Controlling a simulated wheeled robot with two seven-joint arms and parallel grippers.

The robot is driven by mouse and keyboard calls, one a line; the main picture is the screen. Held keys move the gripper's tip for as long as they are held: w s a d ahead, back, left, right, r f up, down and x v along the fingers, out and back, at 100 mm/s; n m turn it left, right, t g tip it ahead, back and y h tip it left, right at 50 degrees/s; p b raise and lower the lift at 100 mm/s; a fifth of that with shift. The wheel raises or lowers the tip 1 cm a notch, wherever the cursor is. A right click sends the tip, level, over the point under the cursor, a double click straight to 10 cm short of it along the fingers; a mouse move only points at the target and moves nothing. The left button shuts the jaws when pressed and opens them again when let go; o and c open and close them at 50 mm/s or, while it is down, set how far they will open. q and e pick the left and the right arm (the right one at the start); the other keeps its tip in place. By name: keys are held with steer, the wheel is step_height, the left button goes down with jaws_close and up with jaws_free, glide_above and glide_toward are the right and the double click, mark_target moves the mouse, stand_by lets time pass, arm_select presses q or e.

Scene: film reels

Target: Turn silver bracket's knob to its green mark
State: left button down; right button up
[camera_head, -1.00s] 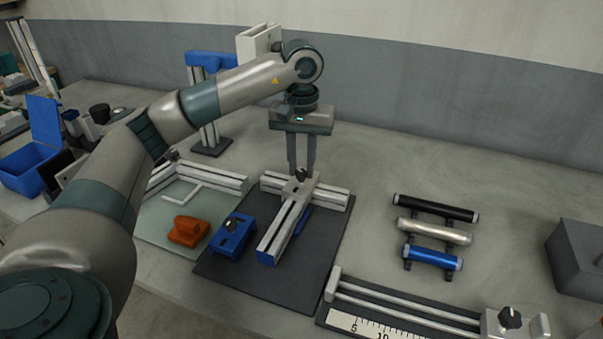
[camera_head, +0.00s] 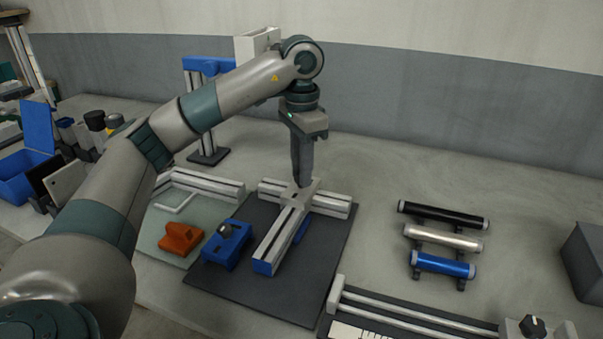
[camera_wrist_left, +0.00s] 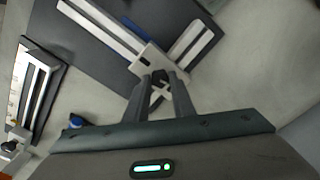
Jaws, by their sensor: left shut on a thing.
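The silver bracket (camera_head: 316,186) joins two silver rails that form a T on a dark mat. Its flat plate (camera_wrist_left: 149,60) also shows in the wrist view. My left gripper (camera_head: 301,182) points straight down over the bracket and is shut on the knob. In the wrist view the dark knob (camera_wrist_left: 160,77) lies between the two fingertips (camera_wrist_left: 161,82). In the head view the fingers hide the knob. I cannot make out the green mark or which way the knob points. My right gripper is not in view.
A blue block with a black knob (camera_head: 226,244) and an orange block (camera_head: 181,238) are left of the T. Black, silver and blue tubes (camera_head: 443,264) lie on a rack at right. A railed scale (camera_head: 410,320) is in front. The bench between T and rack is clear.

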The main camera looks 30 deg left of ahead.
arm_select(q)
steer(key=shift+m, duration=0.7)
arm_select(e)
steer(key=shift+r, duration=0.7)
arm_select(q)
steer(key=c, duration=1.5)
jaws_free()
steer(key=shift+r, duration=0.4)
steer(key=shift+r+p, duration=1.6)
steer(key=shift+r, duration=6.75)
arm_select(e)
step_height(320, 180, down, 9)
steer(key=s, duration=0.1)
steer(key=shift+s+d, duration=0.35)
